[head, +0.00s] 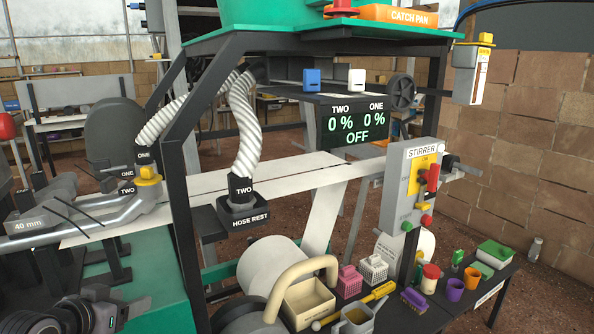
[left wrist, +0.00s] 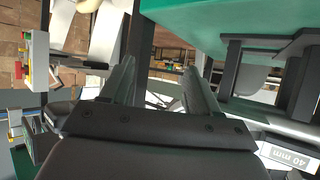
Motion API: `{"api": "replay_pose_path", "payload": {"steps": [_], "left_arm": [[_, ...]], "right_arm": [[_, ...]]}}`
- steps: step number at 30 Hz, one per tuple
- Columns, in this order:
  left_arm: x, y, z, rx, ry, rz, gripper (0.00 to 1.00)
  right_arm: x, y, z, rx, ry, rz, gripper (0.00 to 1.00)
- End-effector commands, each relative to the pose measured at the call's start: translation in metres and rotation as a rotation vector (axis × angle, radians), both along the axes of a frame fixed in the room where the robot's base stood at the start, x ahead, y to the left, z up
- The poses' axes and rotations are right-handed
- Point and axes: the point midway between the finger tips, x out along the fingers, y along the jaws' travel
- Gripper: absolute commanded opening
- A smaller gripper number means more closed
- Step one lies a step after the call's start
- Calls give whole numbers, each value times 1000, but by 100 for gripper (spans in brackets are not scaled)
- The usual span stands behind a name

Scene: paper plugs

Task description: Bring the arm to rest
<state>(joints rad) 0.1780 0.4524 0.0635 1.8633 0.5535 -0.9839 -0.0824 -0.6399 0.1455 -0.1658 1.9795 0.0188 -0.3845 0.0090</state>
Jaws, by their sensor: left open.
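My left arm comes in at the bottom left of the head view. Its gripper (head: 128,309) is low there, in front of the green surface and below the grey pipes. In the left wrist view the two fingers of my left gripper (left wrist: 160,88) stand apart with nothing held between them. Through the gap I see only distant background. The grey pipe marked 40 mm (head: 62,219) lies above the gripper in the head view. Its label shows upside down at the lower right of the left wrist view (left wrist: 285,154). My right gripper is not in view.
A white hose marked TWO (head: 245,130) stands in the hose rest (head: 241,212). The dark frame post (head: 182,215) rises right of my left arm. A stirrer panel (head: 411,185) and a bench with cups and baskets (head: 450,310) are at the right.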

Motion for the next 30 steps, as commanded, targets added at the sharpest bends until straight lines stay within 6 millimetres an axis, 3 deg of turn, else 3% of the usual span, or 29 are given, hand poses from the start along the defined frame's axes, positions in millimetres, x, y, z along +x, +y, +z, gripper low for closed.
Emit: {"api": "replay_pose_path", "payload": {"steps": [1, 6, 13, 18, 21, 25, 30], "left_arm": [[-13, -11, -23, 2, 24, -1, 61], [-62, -44, -90, 15, 66, -3, 61], [-149, -94, -151, 20, 105, -24, 61], [-207, -125, -170, 15, 120, -42, 61], [-229, -137, -175, 10, 122, -49, 61], [-243, -144, -177, 8, 123, -53, 61], [-244, -144, -177, 7, 122, -54, 61]], "right_arm": [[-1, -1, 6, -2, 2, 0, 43], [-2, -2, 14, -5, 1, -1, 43], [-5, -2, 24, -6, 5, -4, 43], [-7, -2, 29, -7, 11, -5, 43], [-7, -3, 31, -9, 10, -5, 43], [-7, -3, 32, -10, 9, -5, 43], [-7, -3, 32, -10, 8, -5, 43]]}}
